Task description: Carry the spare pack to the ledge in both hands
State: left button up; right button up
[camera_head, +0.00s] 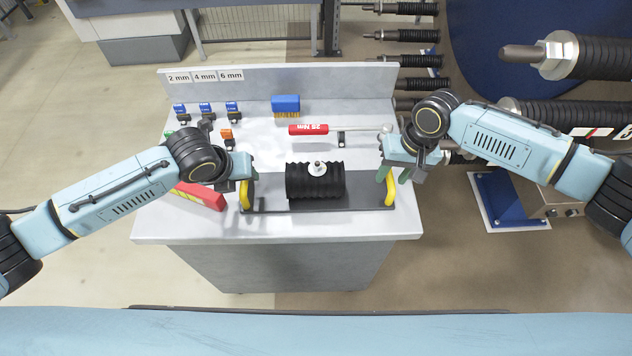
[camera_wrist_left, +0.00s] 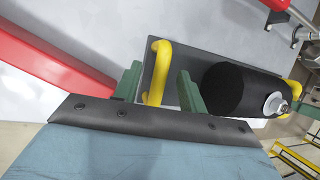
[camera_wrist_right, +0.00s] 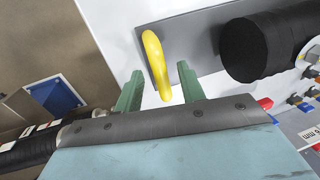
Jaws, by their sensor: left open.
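The spare pack is a black ribbed cylinder (camera_head: 315,181) on a dark flat plate (camera_head: 275,204) with a yellow handle at each end, lying on the grey bench. My left gripper (camera_head: 243,178) is at the left yellow handle (camera_head: 245,196). In the left wrist view its green fingers are open on either side of that handle (camera_wrist_left: 157,72). My right gripper (camera_head: 391,175) is at the right yellow handle (camera_head: 390,189). In the right wrist view its fingers are open with the handle (camera_wrist_right: 156,62) between and just beyond the tips. I cannot tell which surface is the ledge.
A red bar (camera_head: 200,196) lies close left of the pack. A red torque wrench (camera_head: 310,129), a blue brush (camera_head: 286,104) and several small blue-tagged parts (camera_head: 205,108) lie behind it. The bench (camera_head: 330,228) has a raised back panel (camera_head: 320,80). Black ribbed stacks (camera_head: 590,58) stand at right.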

pick_arm(q)
jog(key=shift+x, duration=1.2)
pick_arm(e)
jog(key=shift+a+f, duration=0.25)
jog(key=shift+f, duration=0.95)
pick_arm(q)
grip_shut()
pick_arm(e)
grip_shut()
jog(key=shift+d, duration=0.1)
pick_arm(q)
jog(key=shift+w+r, duration=0.3)
pick_arm(e)
jog(key=shift+w+r, duration=0.25)
jog(key=shift+r, duration=0.05)
